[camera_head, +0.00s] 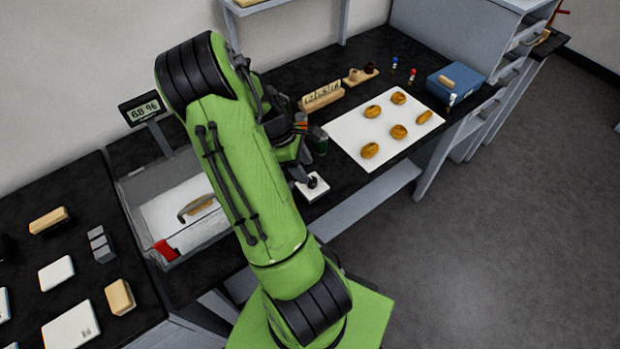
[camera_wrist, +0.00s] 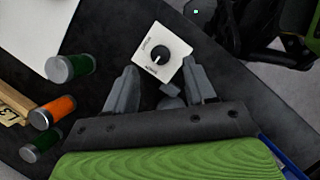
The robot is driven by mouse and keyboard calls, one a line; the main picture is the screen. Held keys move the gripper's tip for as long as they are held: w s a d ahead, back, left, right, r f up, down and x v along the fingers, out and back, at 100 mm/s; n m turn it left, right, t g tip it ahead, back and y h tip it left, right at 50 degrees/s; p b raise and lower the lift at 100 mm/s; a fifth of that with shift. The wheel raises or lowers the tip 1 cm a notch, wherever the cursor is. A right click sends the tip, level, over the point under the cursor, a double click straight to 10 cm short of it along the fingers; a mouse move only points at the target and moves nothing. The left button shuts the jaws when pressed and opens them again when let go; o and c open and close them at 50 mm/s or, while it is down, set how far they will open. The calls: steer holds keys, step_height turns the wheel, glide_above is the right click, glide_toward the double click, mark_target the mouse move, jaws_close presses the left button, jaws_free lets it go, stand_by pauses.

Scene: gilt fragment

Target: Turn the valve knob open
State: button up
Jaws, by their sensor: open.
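The valve knob (camera_wrist: 158,53) is a round black dial with a white pointer line, on a square white plate (camera_wrist: 141,58) with small lettering. In the head view the knob (camera_head: 313,182) sits on its white plate near the front edge of the black bench. My gripper (camera_wrist: 164,80) is open, with its two grey fingers apart in the wrist view. The knob lies ahead of the gap between the fingertips, and nothing is held. In the head view my green arm hides part of the bench, and my gripper (camera_head: 303,168) shows close to the knob.
Capped jars, two green (camera_wrist: 70,68) and one orange (camera_wrist: 52,112), stand left of my gripper in the wrist view. A white sheet (camera_head: 370,150) with several golden pieces lies right of the knob. A clear-walled box (camera_head: 135,225) stands to the left.

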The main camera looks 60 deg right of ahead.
mark_target(312, 180)
steer(key=x, duration=0.5)
steer(key=shift+c, duration=0.5)
jaws_close()
